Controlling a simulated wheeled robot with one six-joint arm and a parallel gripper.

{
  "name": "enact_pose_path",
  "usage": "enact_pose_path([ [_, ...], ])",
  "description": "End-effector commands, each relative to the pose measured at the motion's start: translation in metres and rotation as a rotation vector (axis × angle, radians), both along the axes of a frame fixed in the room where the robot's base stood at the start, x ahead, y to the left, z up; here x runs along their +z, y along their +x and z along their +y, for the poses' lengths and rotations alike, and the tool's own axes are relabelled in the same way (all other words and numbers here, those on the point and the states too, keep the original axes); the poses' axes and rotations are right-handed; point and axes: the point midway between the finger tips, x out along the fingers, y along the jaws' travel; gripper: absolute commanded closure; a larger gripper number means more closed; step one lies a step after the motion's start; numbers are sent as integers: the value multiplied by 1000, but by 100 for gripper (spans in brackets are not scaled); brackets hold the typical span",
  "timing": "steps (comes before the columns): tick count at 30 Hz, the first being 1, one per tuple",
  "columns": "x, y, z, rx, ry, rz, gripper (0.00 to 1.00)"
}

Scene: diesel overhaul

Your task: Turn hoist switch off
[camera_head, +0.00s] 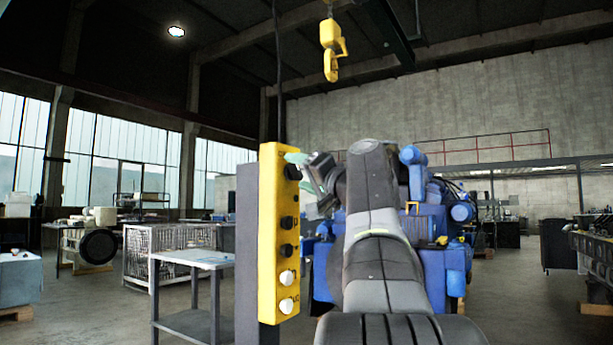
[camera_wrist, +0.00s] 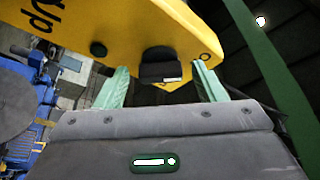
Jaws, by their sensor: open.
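The yellow hoist control box (camera_head: 268,235) hangs upright on a black cable, with several black and white knobs down its face. My gripper (camera_head: 296,158) is at the top of this box, in front of its uppermost black knob. In the wrist view the yellow box (camera_wrist: 120,30) fills the top of the picture. A black switch knob (camera_wrist: 160,68) stands out from it, between the two pale green fingers of my open gripper (camera_wrist: 160,82). The fingers lie on either side of the knob with gaps. I cannot tell whether a fingertip touches the box.
A yellow crane hook (camera_head: 331,62) hangs above. A big blue engine (camera_head: 440,250) stands behind my arm. A grey table (camera_head: 195,258) and a wire crate (camera_head: 165,240) stand left of the box. Open floor lies at the left.

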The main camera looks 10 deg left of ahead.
Motion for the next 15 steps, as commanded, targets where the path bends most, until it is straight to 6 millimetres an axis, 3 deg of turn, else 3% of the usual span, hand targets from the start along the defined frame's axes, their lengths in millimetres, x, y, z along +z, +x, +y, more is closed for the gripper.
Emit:
enact_pose_path([
  [5,-3,-8,-12,-3,0,0,36],
  [15,-20,-42,-59,-6,0,1,36],
])
